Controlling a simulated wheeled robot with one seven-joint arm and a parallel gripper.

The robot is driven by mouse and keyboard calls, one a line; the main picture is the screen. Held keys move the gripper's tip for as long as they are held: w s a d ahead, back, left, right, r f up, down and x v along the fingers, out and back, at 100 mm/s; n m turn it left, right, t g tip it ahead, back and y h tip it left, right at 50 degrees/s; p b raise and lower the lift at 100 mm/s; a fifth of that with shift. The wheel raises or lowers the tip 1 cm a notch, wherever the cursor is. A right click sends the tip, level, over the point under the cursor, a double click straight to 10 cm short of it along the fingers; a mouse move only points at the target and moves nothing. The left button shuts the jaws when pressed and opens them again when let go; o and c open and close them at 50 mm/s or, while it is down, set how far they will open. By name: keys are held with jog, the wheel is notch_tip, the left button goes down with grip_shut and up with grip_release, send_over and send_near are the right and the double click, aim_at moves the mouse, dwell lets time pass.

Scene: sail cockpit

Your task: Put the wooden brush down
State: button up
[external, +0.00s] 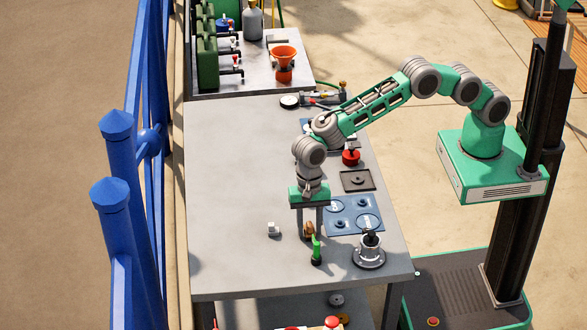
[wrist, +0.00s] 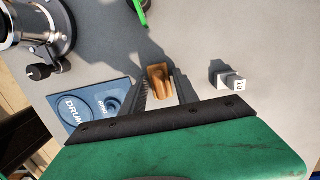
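The wooden brush (wrist: 159,84) is a small brown block, seen between the two fingertips in the wrist view. My gripper (wrist: 160,92) points down, and its fingers appear to close on the brush's two sides. In the external view my gripper (external: 310,234) is low over the front part of the grey worktable (external: 230,180), with the brush (external: 308,230) between its fingers. The brush's underside is hidden, so I cannot tell whether it touches the table.
A green bottle (external: 316,252) stands close in front of the gripper. A small white block (external: 273,230) lies to the left. Blue panels (external: 340,203) and a metal flanged fitting (external: 369,254) are to the right. The table's left side is clear.

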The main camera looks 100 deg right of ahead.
jog(key=shift+o, duration=1)
